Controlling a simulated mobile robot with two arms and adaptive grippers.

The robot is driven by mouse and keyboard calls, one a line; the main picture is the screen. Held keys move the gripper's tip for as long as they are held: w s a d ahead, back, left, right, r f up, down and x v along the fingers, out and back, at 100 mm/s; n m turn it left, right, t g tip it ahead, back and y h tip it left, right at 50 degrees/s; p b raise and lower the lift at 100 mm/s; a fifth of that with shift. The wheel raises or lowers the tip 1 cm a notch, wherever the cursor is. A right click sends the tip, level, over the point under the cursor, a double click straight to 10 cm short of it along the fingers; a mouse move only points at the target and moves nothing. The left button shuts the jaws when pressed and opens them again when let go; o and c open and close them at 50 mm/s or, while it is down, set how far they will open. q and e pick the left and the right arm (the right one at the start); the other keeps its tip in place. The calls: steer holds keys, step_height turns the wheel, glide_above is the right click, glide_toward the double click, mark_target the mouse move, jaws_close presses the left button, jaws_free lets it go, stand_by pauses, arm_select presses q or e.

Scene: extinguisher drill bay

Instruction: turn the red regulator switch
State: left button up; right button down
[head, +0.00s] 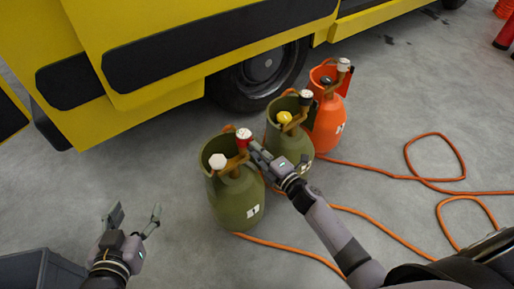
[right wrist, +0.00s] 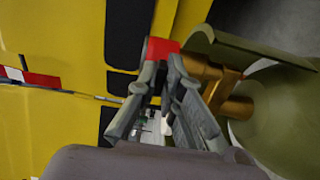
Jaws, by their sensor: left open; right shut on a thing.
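The red regulator switch (head: 243,135) sits at the top right of the front green tank (head: 237,205), on its brown valve fitting. A white knob (head: 217,161) is on the left of that tank's top. My right gripper (head: 252,149) reaches in from the right and is shut on the red switch. In the right wrist view the red switch (right wrist: 161,47) shows between the fingertips (right wrist: 160,72), beside the brown fitting (right wrist: 205,72). My left gripper (head: 136,214) is open and empty, above the floor to the left of the front tank.
A second green tank (head: 291,148) with a yellow knob (head: 284,117) and an orange tank (head: 328,124) stand behind. A yellow vehicle (head: 160,40) is close behind them. Orange hoses (head: 375,168) lie on the floor at the right. A dark bin (head: 40,270) is at lower left.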

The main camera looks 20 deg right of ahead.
stand_by(0.4)
steer(key=c, duration=1.7)
jaws_free()
steer(key=v, duration=1.2)
steer(key=shift+r, duration=0.1)
